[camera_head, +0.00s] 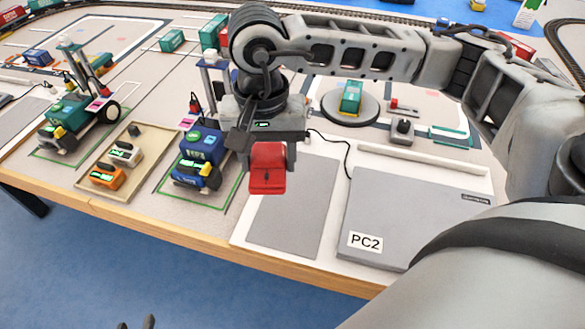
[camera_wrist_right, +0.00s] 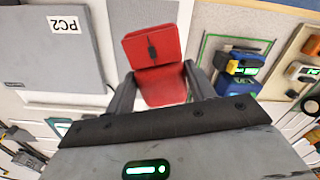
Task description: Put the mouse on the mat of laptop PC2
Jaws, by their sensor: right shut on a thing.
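My right gripper (camera_head: 267,165) is shut on a red mouse (camera_head: 267,181) with a dark wheel, held in the air. In the head view the mouse overlaps the left edge of the grey mat (camera_head: 297,220). In the right wrist view the mouse (camera_wrist_right: 153,50) sits between the two fingers, in front of the mat (camera_wrist_right: 122,17). The closed grey laptop (camera_head: 385,215) labelled PC2 lies right of the mat and also shows in the wrist view (camera_wrist_right: 48,60). Only the dark fingertips of my left gripper (camera_head: 137,324) show at the bottom edge, apart and empty.
A blue toy vehicle (camera_head: 197,160) stands in a green outline left of the mat. A tray (camera_head: 88,181) holds orange and white pieces. A round grey turntable (camera_head: 336,118) carries a teal container. The mat's visible surface is clear.

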